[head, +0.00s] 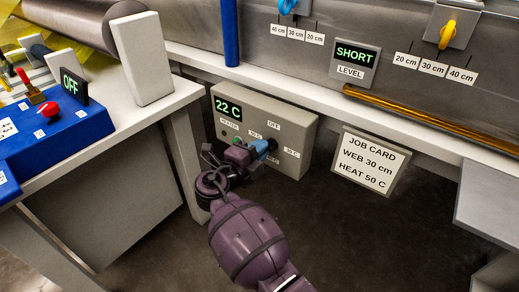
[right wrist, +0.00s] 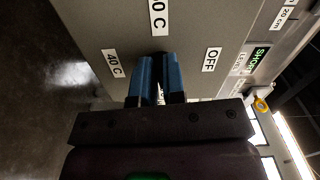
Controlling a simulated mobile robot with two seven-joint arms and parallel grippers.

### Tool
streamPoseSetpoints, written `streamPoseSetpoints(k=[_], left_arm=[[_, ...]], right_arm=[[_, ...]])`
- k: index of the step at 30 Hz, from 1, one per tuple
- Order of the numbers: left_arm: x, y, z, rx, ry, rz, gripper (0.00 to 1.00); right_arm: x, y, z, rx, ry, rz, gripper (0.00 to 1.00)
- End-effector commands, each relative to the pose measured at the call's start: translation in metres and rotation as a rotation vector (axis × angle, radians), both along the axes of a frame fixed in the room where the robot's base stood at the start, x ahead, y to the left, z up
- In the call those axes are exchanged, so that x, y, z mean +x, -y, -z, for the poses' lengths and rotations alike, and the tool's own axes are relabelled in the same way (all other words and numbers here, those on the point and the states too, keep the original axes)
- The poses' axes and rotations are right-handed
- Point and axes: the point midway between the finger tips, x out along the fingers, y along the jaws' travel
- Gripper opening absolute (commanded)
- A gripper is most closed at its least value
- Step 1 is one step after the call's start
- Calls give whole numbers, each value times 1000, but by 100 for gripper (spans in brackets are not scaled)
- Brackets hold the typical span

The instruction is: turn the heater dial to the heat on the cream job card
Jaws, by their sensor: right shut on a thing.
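The heater box (head: 300,126) is a grey panel with a green display (head: 228,106) reading 22 C. OFF and several heat labels surround its dial. The pale job card (head: 369,162) reads WEB 30 cm, HEAT 50 C. My right gripper (head: 266,147) is at the box front, its blue fingers shut on the dial. The fingers mostly hide the dial, so its pointer cannot be read. In the right wrist view, the right gripper (right wrist: 160,66) is between the OFF label (right wrist: 211,60) and the 40 C label (right wrist: 112,63). My left gripper is not in view.
A blue console (head: 62,135) with a red button and OFF sign stands at the left on a white bench. Above are a SHORT level display (head: 357,56), a yellow knob (head: 446,34) and a brass rod (head: 430,119). Dark floor is clear below the card.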

Motion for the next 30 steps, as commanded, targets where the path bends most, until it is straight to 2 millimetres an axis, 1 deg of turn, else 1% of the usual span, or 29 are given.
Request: streamPoseSetpoints(k=[1,10,11,12,14,15,16,25,30], left_arm=[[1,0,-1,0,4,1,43],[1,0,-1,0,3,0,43],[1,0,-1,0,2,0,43],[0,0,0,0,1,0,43],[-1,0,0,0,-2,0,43],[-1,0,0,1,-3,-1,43],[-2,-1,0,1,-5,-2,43],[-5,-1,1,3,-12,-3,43],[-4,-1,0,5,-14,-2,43]], right_arm=[[2,1,-4,1,7,1,0],[2,1,-3,1,7,1,0],[2,1,-3,1,7,1,12],[2,1,-3,1,7,0,18],[1,1,-3,0,6,0,27],[1,1,-3,1,6,0,33],[1,1,-2,1,6,0,36],[-1,-1,-1,1,2,0,36],[-13,-10,-1,3,2,-1,36]])
